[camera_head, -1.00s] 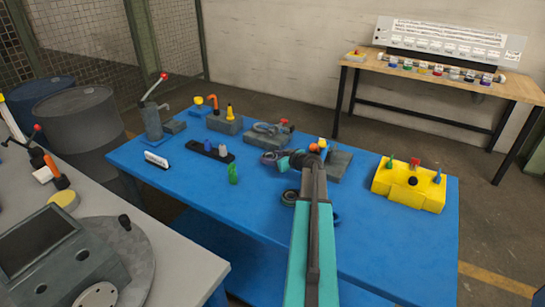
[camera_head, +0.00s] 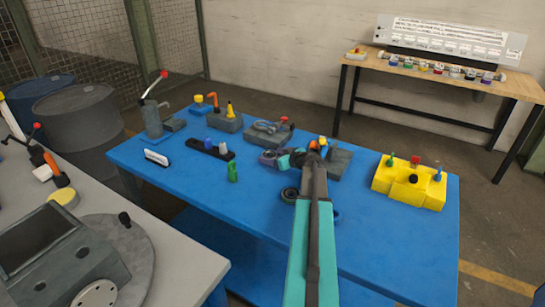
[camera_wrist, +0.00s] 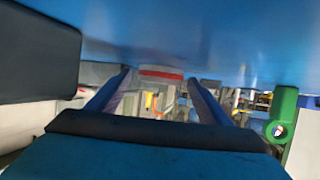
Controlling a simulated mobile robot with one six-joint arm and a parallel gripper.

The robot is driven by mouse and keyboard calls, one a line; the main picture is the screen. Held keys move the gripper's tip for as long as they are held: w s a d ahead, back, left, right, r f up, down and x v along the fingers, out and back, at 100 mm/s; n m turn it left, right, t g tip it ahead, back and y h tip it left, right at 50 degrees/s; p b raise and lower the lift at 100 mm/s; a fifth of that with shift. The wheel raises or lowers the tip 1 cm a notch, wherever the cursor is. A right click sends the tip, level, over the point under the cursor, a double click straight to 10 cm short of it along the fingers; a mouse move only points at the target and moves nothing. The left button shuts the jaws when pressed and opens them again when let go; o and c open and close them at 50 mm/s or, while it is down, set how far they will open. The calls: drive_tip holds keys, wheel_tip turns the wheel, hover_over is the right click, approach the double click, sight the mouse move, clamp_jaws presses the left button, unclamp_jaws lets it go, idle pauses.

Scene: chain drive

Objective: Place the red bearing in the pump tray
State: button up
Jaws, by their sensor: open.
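My gripper (camera_head: 268,158) is open, low over the blue table, its purple fingers pointing left in the head view. In the wrist view, which shows the table at the top, the two fingers (camera_wrist: 158,92) stand apart. A pale round piece with a red band (camera_wrist: 160,73) shows between them, against the table; it may be the red bearing, and I cannot tell its distance. In the head view I cannot make it out.
A green piece (camera_head: 232,172) stands left of my gripper, also at right in the wrist view (camera_wrist: 283,115). A grey block (camera_head: 268,135) with a clamp lies just behind. A yellow block (camera_head: 408,186) is at right. The front of the blue table (camera_head: 235,210) is clear.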

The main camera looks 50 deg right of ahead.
drive_tip(key=shift+r+p, duration=0.2)
drive_tip(key=shift+p, duration=0.1)
drive_tip(key=shift+s, duration=0.35)
drive_tip(key=b+v, duration=0.3)
drive_tip(key=v, duration=0.8)
drive_tip(key=shift+s+r+b, duration=0.1)
drive_tip(key=shift+b, duration=0.2)
drive_tip(key=shift+a, duration=0.1)
